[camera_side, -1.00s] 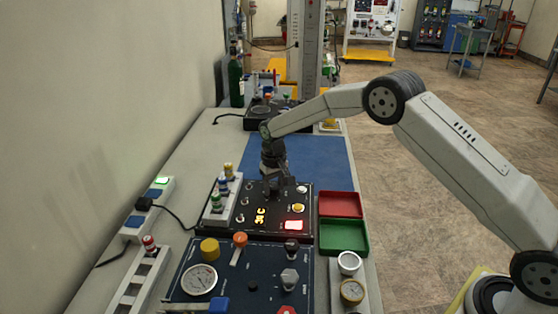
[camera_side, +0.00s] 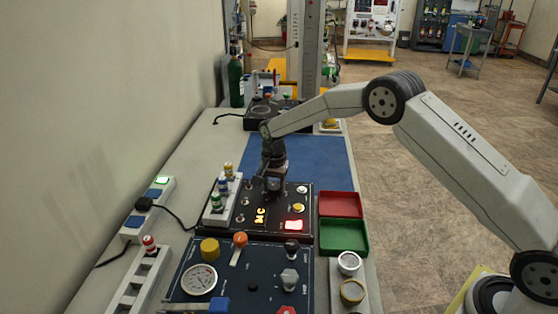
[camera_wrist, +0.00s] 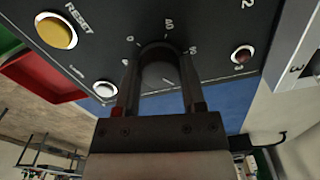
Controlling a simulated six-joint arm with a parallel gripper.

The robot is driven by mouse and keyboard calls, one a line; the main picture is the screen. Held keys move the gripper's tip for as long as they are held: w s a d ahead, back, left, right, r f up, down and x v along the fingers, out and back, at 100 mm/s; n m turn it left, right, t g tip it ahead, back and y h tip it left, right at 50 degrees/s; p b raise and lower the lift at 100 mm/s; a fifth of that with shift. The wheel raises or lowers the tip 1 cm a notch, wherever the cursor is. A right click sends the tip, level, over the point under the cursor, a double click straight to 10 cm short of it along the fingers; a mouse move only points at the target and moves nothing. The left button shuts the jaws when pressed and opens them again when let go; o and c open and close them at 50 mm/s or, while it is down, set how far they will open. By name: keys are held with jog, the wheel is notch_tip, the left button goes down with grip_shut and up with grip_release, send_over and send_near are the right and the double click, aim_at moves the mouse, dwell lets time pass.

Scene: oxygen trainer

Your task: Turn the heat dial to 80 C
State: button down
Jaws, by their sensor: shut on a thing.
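My gripper (camera_wrist: 158,72) is shut on the dark round heat dial (camera_wrist: 158,58) of the black panel (camera_wrist: 215,30) in the wrist view, one finger on each side. White scale marks and numerals show around the dial, partly cut off, and its pointer is not clear. In the side view my gripper (camera_side: 273,190) points down onto the far part of the black panel (camera_side: 243,228) and hides the dial. A yellow readout (camera_side: 259,215) glows on the panel; its digits are too small to read surely.
A lit red block (camera_side: 294,225) and a yellow button (camera_side: 299,208) are on the panel. A rack with vials (camera_side: 220,198) stands at its left. Red (camera_side: 340,205) and green (camera_side: 345,237) trays lie to the right. A gauge panel (camera_side: 238,280) is in front.

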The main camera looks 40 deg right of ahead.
aim_at(275, 187)
jog(key=shift+m, duration=0.4)
jog(key=shift+c, duration=0.8)
grip_release()
jog(key=shift+r, duration=3.95)
jog(key=shift+s, duration=0.1)
